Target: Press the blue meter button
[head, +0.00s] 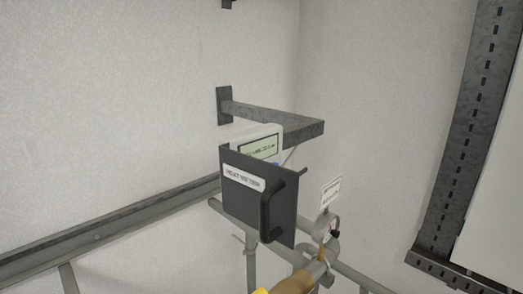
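A white meter (270,137) with a greenish display (258,148) sits below a grey wall bracket. A dark flat panel (240,207) with a black handle (268,212) and a white label stands in front of it. The panel hides the lower part of the meter. A small bluish spot (275,163) shows at the panel's top edge, below the display. It is too small to tell whether it is the blue button. Neither of my grippers is in view.
A grey bracket (275,117) juts from the wall above the meter. Pipes with a brass-coloured fitting (295,281) and a hanging tag (331,194) are at the lower right. A grey rail (110,229) runs along the left wall. A slotted metal upright (467,125) stands at the right.

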